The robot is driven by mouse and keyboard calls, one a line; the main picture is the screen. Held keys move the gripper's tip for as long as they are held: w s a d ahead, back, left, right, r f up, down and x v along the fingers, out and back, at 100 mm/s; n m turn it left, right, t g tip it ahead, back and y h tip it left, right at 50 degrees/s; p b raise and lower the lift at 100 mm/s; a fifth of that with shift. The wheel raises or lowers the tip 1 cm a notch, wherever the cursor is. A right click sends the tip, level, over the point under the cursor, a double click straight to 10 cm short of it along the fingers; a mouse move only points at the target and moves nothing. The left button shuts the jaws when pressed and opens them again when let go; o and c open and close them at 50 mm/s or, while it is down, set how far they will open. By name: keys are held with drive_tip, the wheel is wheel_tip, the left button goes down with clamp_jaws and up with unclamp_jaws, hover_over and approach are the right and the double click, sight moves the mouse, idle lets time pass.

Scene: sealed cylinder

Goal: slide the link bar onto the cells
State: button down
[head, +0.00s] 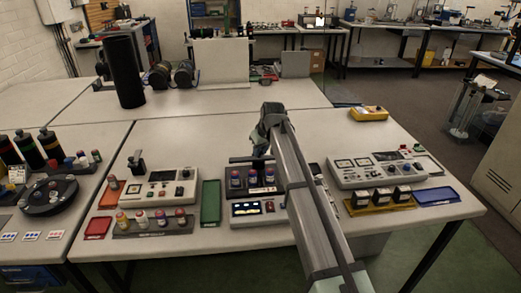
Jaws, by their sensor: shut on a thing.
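Blue cells with red and white tops (235,178) stand upright side by side in a dark holder (237,194) near the middle of the table. My arm hides the right part of this holder. The link bar, a thin dark bar (241,159), is level just behind and above the cells in the picture. My gripper (261,155) points down at its right end and is shut on it. The fingertips are small and partly dark, so the grip is hard to make out. I cannot tell whether the bar touches the cells.
A panel with lit displays (246,209) sits in front of the holder. A green tray (210,202) and a grey instrument (160,188) are to the left. Another instrument (376,170) and dark blocks on a yellow tray (380,208) are to the right.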

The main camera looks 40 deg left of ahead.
drive_tip(key=s+d, duration=0.4)
drive_tip(key=shift+s+d, duration=0.3)
drive_tip(key=c, duration=0.9)
unclamp_jaws()
drive_tip(key=shift+c, duration=0.2)
drive_tip(key=v, duration=1.4)
drive_tip(key=shift+f, duration=0.1)
